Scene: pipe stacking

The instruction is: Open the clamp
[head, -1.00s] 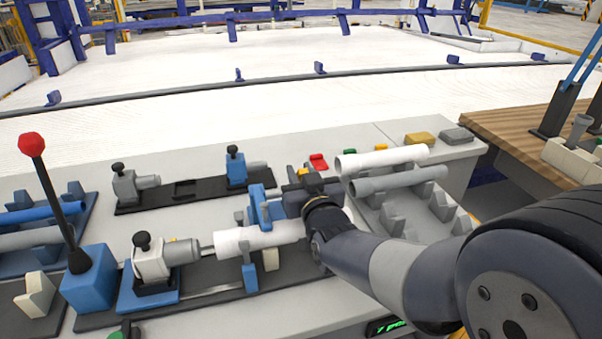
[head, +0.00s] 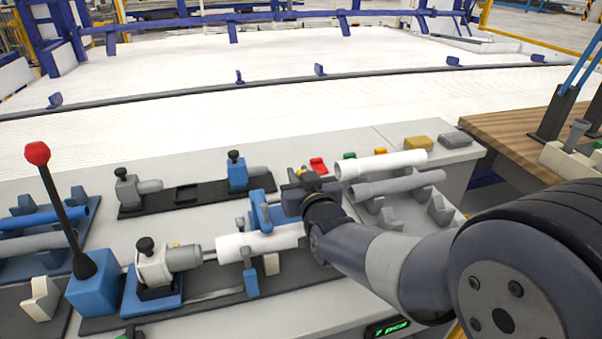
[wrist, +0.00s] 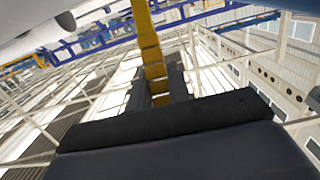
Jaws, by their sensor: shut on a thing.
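The blue clamp (head: 261,212) stands around a white pipe (head: 236,248) on the front fixture in the head view. My gripper (head: 290,190) is at the clamp's upper right side and is shut on its handle. The grip itself is mostly hidden by the dark gripper body. In the wrist view my gripper's dark fingers (wrist: 158,85) are close together, with a yellow strip between or behind them. The clamp cannot be made out there.
A blue box with a red-knobbed lever (head: 37,153) stands at left. A white-grey unit (head: 165,265) sits left of the pipe. A rack at right holds a white pipe (head: 385,164) and a grey pipe (head: 398,184). Small coloured blocks lie behind.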

